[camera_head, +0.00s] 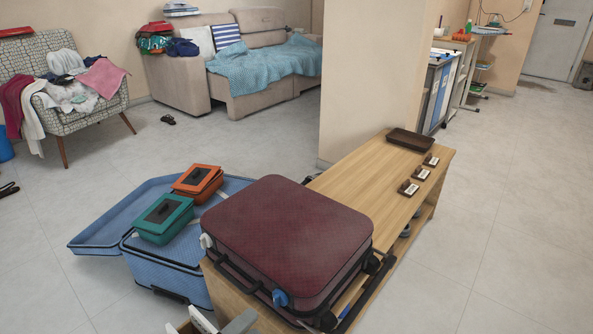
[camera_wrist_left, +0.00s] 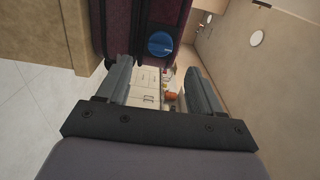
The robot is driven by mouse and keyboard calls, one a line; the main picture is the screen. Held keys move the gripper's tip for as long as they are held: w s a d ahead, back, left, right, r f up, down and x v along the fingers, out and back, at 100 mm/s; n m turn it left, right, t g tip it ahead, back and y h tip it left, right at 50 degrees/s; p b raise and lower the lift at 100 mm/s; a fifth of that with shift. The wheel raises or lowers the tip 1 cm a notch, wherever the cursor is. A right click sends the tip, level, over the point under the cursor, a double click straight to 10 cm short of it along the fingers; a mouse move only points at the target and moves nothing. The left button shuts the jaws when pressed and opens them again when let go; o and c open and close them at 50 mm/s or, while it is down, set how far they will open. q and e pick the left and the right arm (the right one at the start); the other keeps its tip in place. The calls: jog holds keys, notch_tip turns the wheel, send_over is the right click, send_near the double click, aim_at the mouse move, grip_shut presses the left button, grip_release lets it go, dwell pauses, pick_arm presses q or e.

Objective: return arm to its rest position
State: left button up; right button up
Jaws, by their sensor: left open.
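My left gripper (camera_head: 218,324) shows at the bottom edge of the head view, in front of the wooden bench's near end. In the left wrist view its two fingers stand apart with nothing between them (camera_wrist_left: 160,88), so it is open and empty. A closed maroon suitcase (camera_head: 290,235) lies flat on the bench (camera_head: 350,170). Its side with a round blue knob (camera_wrist_left: 160,44) shows just beyond the fingers in the wrist view, apart from them as far as I can tell. Most of my left arm is out of the head view. My right gripper is not in view.
An open blue suitcase (camera_head: 165,262) left of the bench holds a teal case (camera_head: 163,219) and an orange case (camera_head: 197,182). A brown tray (camera_head: 410,140) sits at the bench's far end. An armchair (camera_head: 90,115) bears clothes. The floor right of the bench is clear.

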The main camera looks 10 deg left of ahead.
pick_arm(q)
jog(key=s+a+n+g+y, duration=0.3)
jog(key=a+n+y, duration=0.65)
jog(key=n, duration=0.55)
jog(key=s+r+n+g, duration=0.2)
jog(key=s+n+g, duration=0.55)
jog(key=s, duration=0.85)
jog(key=w+d+f+m+t+h, duration=0.1)
jog(key=w+d+f+t+h, duration=0.15)
jog(key=w+d+t, duration=0.55)
jog(key=a+r+g+p, duration=0.1)
jog(key=a+r+p, duration=0.1)
jog(key=r+p, duration=0.5)
jog(key=s+a+r+g+p, duration=0.1)
jog(key=a+r+p, duration=0.2)
jog(key=r+p, duration=0.5)
jog(key=p, duration=0.7)
jog(key=shift+s+r+y+p, duration=0.15)
jog(key=shift+s+y+p, duration=0.15)
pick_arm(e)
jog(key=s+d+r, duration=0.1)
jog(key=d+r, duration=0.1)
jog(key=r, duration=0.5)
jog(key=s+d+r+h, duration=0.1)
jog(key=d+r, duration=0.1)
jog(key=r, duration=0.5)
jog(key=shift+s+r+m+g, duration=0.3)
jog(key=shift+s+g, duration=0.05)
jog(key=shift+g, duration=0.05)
